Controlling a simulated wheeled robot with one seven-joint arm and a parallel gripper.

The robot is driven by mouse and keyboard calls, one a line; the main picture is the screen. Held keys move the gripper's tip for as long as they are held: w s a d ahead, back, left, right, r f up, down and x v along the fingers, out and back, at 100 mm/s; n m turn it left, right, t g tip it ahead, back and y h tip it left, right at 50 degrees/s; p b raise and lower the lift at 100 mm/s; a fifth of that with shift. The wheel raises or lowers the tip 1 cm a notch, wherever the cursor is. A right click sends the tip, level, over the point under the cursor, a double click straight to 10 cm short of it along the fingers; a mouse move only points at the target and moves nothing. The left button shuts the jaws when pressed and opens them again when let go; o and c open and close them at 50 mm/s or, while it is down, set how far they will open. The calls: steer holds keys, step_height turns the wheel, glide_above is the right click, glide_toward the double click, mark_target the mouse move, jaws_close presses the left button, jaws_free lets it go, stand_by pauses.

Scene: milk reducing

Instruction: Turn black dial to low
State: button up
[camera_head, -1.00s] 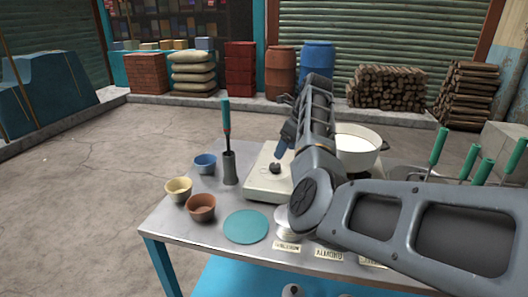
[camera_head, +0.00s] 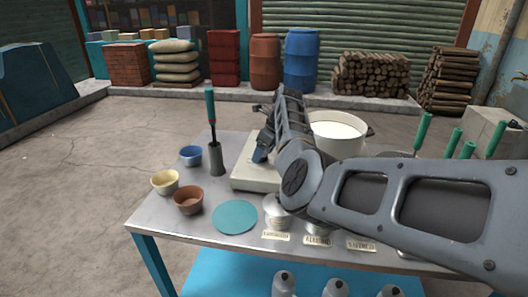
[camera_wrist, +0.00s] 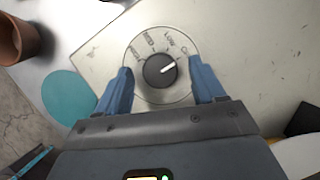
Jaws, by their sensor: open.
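The black dial (camera_wrist: 159,71) sits on a round marked plate on the pale cooker (camera_wrist: 95,55) in the wrist view. Its white pointer aims right and slightly up, nearest the label at the right end that starts with "O"; the "LOW" label lies further up and left. My gripper (camera_wrist: 160,68) is open, with its blue fingers on either side of the dial and gaps between them and it. In the head view, my gripper (camera_head: 262,147) is over the front of the cooker (camera_head: 250,178) and hides the dial. A white pot of milk (camera_head: 338,132) stands behind my arm.
Blue (camera_head: 190,156), yellow (camera_head: 165,182) and brown (camera_head: 188,200) bowls stand at the table's left. A dark holder (camera_head: 217,160) with a green-handled tool is close left of the cooker. A teal disc (camera_head: 235,217) lies in front. Green-handled tools (camera_head: 453,140) stand at right.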

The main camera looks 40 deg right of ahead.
steer(key=shift+c, duration=0.5)
steer(key=c, duration=1)
steer(key=shift+o, duration=0.2)
steer(key=n, duration=0.1)
steer(key=n+y+b, duration=0.1)
steer(key=shift+d+f+n+g, duration=0.15)
steer(key=shift+n+g, duration=0.15)
steer(key=shift+n, duration=0.1)
steer(key=shift+n+g+y+b, duration=0.3)
steer(key=shift+n+y+b, duration=0.1)
steer(key=shift+n+b, duration=0.75)
steer(key=n+b, duration=0.2)
steer(key=shift+w+d+n+g+y+b, duration=0.1)
steer(key=shift+w+n+g+y+b, duration=0.05)
steer(key=shift+n+g+y+b, duration=0.2)
